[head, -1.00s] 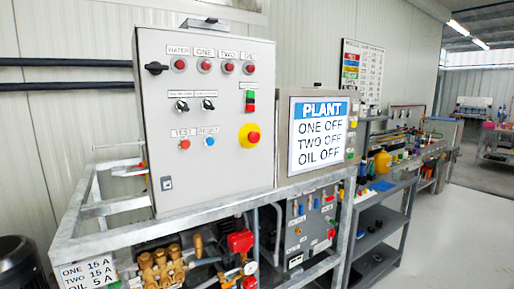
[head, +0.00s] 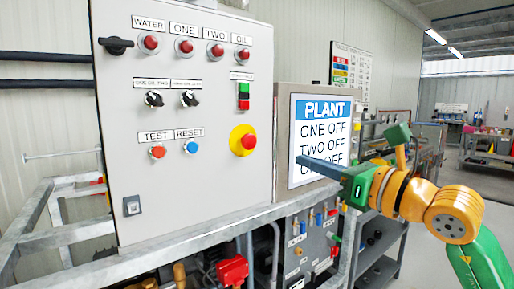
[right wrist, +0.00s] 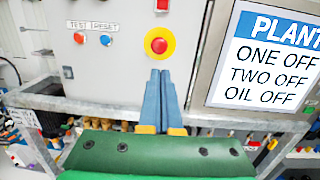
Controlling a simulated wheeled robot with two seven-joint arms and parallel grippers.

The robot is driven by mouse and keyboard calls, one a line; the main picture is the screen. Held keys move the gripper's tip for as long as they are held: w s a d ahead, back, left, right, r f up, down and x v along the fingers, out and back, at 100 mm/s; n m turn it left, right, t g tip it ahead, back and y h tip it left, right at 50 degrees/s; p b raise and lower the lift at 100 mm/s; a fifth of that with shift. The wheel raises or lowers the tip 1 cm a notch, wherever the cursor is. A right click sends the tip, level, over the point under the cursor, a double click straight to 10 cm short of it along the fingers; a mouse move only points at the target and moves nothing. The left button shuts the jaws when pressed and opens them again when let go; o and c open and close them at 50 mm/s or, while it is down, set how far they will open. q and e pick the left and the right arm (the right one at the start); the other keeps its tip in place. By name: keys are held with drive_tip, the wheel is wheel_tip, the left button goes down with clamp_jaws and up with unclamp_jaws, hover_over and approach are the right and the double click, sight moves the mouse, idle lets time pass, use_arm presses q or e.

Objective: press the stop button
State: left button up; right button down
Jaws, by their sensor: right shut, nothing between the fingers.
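A grey control box (head: 205,185) bears a red mushroom button (head: 249,142) on a yellow round base (head: 237,139). Above it is a two-part push button, green (head: 243,89) over red (head: 243,104), with a label too small to read. My right gripper (head: 303,159) is shut and empty, its blue fingers pointing left in front of the plant screen. In the right wrist view the closed fingertips (right wrist: 160,73) lie just below the red mushroom button (right wrist: 159,45); contact is not shown. The red part of the push button (right wrist: 161,5) is at that view's top edge. My left gripper is out of view.
The plant screen (head: 309,115) reads ONE OFF, TWO OFF; my right gripper partly covers its lower line in the head view. An orange test button (head: 158,152) and blue reset button (head: 192,147) sit left. A metal frame rail (head: 225,222) runs below the box.

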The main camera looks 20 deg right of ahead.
drive_tip(key=p, duration=0.8)
approach(252, 143)
drive_tip(key=x, duration=0.5)
drive_tip(key=shift+w+a+r, duration=0.2)
drive_tip(key=shift+w+r, duration=0.1)
drive_tip(key=shift+w+a+f+p, duration=0.2)
drive_tip(key=shift+w+p, duration=0.1)
drive_tip(key=shift+w, duration=0.25)
